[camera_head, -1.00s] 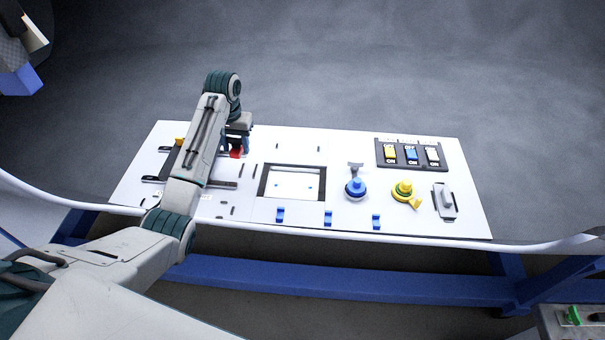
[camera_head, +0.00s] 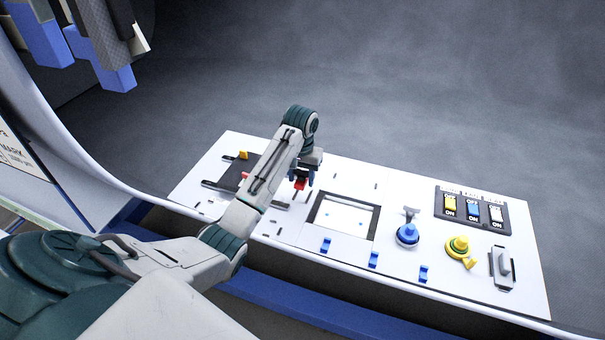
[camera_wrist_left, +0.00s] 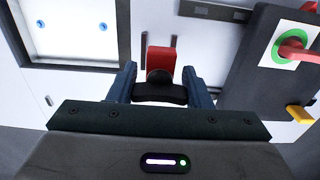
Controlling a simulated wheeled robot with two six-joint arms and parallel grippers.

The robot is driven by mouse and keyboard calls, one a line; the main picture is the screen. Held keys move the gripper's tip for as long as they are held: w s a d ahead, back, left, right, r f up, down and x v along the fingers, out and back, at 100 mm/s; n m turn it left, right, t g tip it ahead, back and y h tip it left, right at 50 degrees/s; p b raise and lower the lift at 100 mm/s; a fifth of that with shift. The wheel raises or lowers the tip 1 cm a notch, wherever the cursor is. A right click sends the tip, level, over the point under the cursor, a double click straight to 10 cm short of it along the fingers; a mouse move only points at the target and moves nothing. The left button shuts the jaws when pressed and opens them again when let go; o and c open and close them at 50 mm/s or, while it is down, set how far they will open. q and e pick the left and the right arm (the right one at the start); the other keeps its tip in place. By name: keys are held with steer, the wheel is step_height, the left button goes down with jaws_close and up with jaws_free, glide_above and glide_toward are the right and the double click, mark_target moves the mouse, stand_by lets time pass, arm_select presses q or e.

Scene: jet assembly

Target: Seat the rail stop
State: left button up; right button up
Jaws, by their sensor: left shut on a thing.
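My left gripper (camera_head: 303,178) reaches over the left half of the white panel. It is shut on a red piece, which I take to be the rail stop (camera_head: 300,184). In the left wrist view the red stop (camera_wrist_left: 162,58) with a dark rounded part sits between the two blue-grey fingers of the gripper (camera_wrist_left: 161,88). A dark rail slot (camera_head: 270,201) runs along the panel beside it. I cannot tell whether the stop touches the panel. My right gripper is not in view.
The white panel (camera_head: 460,287) carries a square framed recess (camera_head: 345,215), a blue knob (camera_head: 408,234), a yellow knob (camera_head: 458,247), several blue clips, and a switch block (camera_head: 472,210). A dark plate with a red knob (camera_wrist_left: 293,49) is close to the gripper. Blue-ended parts (camera_head: 108,85) hang upper left.

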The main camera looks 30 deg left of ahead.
mark_target(302, 197)
arm_select(q)
steer(key=shift+w+d+f, duration=0.15)
steer(key=shift+w+f, duration=0.05)
steer(key=shift+f, duration=2.3)
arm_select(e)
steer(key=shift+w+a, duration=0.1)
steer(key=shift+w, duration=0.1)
arm_select(q)
steer(key=shift+f, duration=0.1)
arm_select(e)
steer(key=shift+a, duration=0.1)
arm_select(q)
steer(key=shift+f, duration=0.1)
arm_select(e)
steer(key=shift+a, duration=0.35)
